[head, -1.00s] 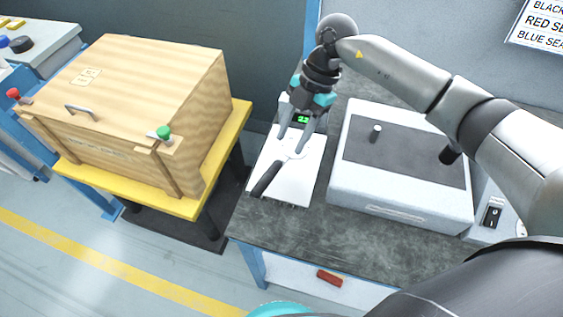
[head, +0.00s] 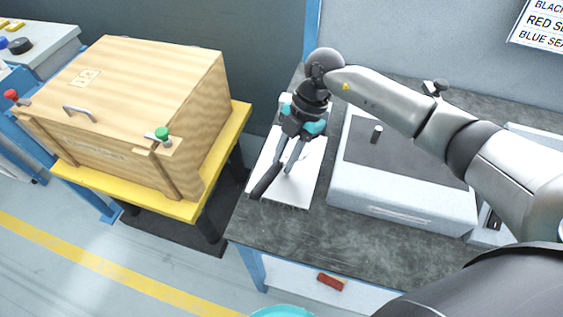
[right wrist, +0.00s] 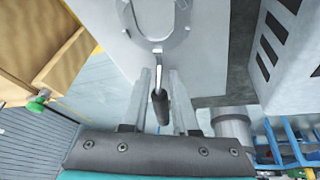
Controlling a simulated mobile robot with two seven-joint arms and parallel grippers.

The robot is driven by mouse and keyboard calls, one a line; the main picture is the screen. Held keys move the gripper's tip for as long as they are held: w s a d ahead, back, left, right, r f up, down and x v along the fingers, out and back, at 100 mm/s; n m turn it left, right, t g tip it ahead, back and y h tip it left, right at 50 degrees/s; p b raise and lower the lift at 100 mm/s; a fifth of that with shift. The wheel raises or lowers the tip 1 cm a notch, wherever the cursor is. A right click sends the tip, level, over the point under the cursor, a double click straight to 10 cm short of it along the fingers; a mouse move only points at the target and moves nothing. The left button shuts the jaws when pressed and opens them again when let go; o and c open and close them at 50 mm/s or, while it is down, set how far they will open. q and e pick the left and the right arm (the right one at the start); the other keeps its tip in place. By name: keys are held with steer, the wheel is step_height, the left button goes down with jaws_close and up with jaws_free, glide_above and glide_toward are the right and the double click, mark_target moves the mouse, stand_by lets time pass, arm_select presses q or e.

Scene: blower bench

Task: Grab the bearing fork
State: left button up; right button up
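The bearing fork has a black handle (head: 265,182) and lies across a white plate (head: 297,190) on the dark bench. In the right wrist view its pale U-shaped head (right wrist: 156,38) and dark handle (right wrist: 161,108) show. My right gripper (head: 286,168) reaches down over the plate, its fingers open. In the right wrist view the two fingers (right wrist: 161,92) stand on either side of the fork's shaft and handle, with gaps between. The arm and fingers hide part of the fork in the head view. My left gripper is out of view.
A wooden crate (head: 125,110) on a yellow stand (head: 190,208) is to the left. The bench front (head: 300,230) is clear.

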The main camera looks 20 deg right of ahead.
jaws_close()
stand_by(1.0)
